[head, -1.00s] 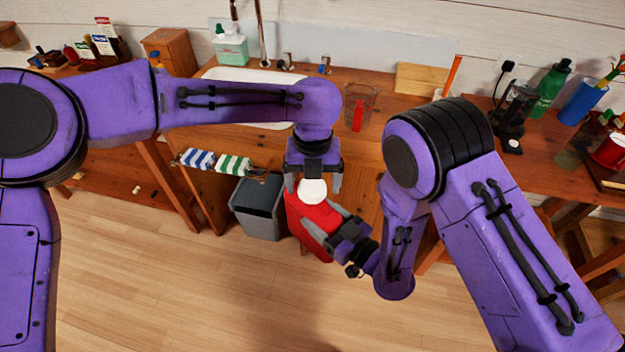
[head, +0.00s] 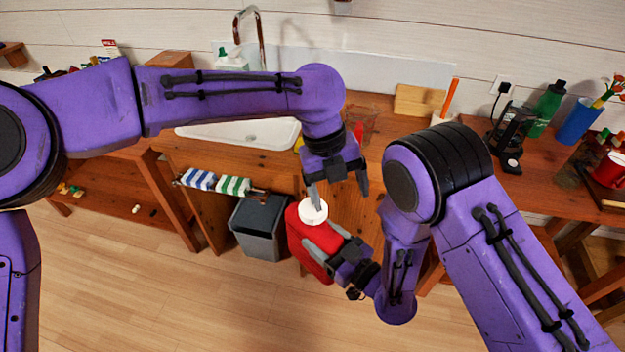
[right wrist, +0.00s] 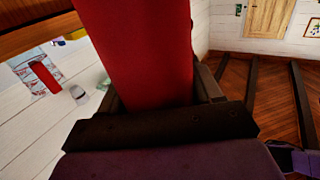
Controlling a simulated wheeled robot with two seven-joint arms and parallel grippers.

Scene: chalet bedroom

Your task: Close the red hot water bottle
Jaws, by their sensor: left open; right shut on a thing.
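The red hot water bottle (head: 308,251) is held up in front of the wooden counter in the head view. It fills the upper middle of the right wrist view (right wrist: 145,55). My right gripper (head: 322,240) is shut on its body. A white round cap (head: 313,211) sits at the top end of the bottle; I cannot tell whether it is screwed tight. My left gripper (head: 340,192) is open just above and to the right of the cap. Its left finger is close to the cap, and I cannot tell whether they touch.
A grey bin (head: 259,228) stands on the floor behind and left of the bottle. Striped towels (head: 215,183) hang from the counter front. The floor in front is clear.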

